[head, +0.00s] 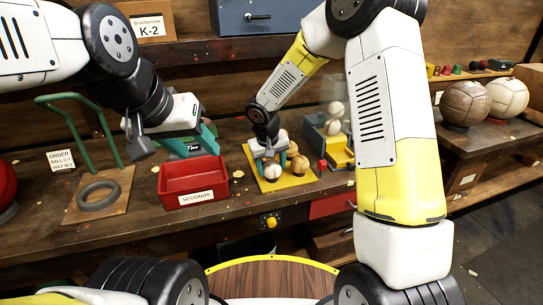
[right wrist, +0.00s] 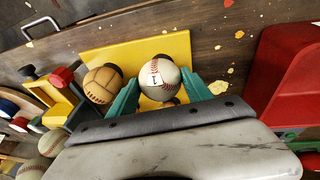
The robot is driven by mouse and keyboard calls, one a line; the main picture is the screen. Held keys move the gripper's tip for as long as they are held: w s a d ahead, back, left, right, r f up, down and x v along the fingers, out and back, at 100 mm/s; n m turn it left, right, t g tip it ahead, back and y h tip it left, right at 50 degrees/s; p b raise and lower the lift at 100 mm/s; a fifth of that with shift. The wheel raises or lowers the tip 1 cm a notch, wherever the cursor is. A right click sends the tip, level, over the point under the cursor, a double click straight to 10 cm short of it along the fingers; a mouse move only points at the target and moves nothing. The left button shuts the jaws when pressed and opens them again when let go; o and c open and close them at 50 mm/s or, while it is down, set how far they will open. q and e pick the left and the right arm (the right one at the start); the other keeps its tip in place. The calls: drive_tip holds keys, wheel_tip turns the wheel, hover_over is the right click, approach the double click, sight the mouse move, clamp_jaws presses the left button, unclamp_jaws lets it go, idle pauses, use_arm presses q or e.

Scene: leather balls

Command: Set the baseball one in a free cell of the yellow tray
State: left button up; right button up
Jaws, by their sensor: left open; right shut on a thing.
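The yellow tray (head: 262,186) lies on the workbench and also shows in the right wrist view (right wrist: 120,53). My right gripper (head: 271,160) is over its left part. In the right wrist view my right gripper (right wrist: 165,92) has its teal fingers shut on a baseball marked 1 (right wrist: 158,72); the ball also shows in the head view (head: 272,171). It is at the tray, but I cannot tell whether it touches a cell. A tan ball (head: 299,165) sits in the tray beside it, also in the wrist view (right wrist: 102,84). My left gripper (head: 190,146) is open and empty behind the red bin.
The red bin marked SECONDS (head: 193,198) stands left of the tray. A grey-and-yellow rack with baseballs (head: 335,108) stands to its right. A wooden board with a dark ring (head: 98,195) lies at left. Larger balls (head: 465,103) sit on the far right bench.

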drive_tip(key=shift+f, duration=0.1)
drive_tip(key=o, duration=1.5)
drive_tip(key=d+v, duration=0.1)
drive_tip(key=v, duration=1.1)
drive_tip(key=s+d+r+m+t+y, duration=0.1)
drive_tip(key=s+d+r+m, duration=0.1)
drive_tip(key=s+d+r, duration=0.8)
drive_tip(key=shift+s+d+r+m+t+y, duration=0.2)
drive_tip(key=shift+s+d+r+t+y, duration=0.4)
drive_tip(key=shift+s, duration=1.55)
drive_tip(key=shift+s+d+r+m+t+y, duration=0.3)
drive_tip(key=shift+s+d, duration=0.6)
drive_tip(key=shift+s, duration=1.25)
drive_tip(key=shift+s+d+r+m+t+y, duration=0.15)
drive_tip(key=shift+s+d+r, duration=0.5)
drive_tip(key=shift+s, duration=1.5)
drive_tip(key=shift+f, duration=0.1)
